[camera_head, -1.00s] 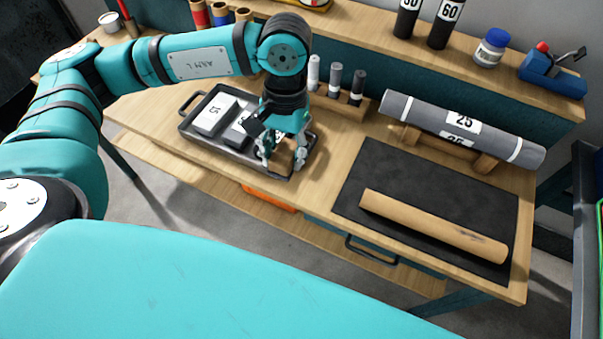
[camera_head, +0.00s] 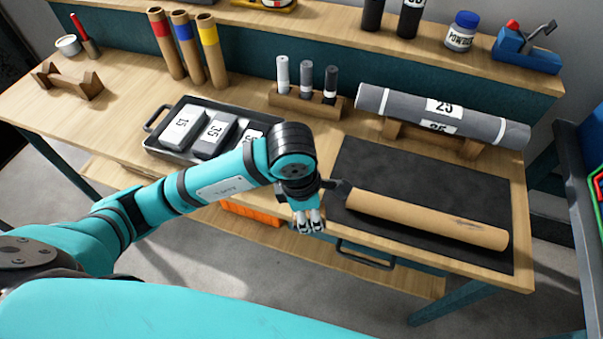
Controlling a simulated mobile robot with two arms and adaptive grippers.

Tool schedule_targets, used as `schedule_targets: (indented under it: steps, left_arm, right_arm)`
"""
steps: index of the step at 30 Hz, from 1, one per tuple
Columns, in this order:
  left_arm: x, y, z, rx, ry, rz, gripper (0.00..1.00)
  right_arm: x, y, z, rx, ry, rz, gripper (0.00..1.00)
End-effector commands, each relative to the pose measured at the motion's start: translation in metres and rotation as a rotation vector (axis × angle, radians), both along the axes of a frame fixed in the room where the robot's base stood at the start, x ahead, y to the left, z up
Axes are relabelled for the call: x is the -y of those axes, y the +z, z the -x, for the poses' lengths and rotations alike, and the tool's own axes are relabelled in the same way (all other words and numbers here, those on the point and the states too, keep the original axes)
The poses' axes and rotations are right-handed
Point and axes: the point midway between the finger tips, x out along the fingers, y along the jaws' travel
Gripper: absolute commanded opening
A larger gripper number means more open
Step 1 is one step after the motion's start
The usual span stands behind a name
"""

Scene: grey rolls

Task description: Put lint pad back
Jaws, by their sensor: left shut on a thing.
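My left gripper (camera_head: 308,221) points down at the front edge of the workbench, left of the black mat (camera_head: 375,165). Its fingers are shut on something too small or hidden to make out. I cannot pick out a lint pad for certain. A dark tray (camera_head: 152,143) on the bench, left of the gripper, holds grey blocks marked 15 (camera_head: 182,125) and 35 (camera_head: 213,134), and a third block (camera_head: 250,133) partly hidden by my arm. My right gripper is not in view.
A brown roll (camera_head: 425,220) lies on the mat. A grey roll marked 25 (camera_head: 400,107) rests on a wooden stand behind it. Several small cylinders (camera_head: 307,80) stand in a wooden rack. A drawer handle (camera_head: 362,254) is below the bench edge.

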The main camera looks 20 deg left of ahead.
Motion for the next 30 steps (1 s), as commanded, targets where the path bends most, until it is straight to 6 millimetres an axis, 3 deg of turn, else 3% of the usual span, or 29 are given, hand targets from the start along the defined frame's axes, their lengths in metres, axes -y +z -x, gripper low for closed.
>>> schedule_targets:
  steps: [9, 15, 22, 30]
  left_arm:
    - [-0.036, -0.003, -0.079, -0.001, 0.004, -0.002, 0.10]
    - [-0.051, -0.009, -0.113, 0.000, 0.000, 0.000, 0.11]
    - [-0.059, -0.012, -0.132, -0.002, -0.001, 0.000, 0.10]
    - [-0.058, -0.046, -0.130, -0.001, -0.003, 0.000, 0.11]
  right_arm:
    - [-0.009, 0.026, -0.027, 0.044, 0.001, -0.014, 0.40]
    - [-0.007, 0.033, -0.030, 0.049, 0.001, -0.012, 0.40]
    - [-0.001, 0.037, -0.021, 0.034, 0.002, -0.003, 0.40]
    - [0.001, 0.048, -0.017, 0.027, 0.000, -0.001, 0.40]
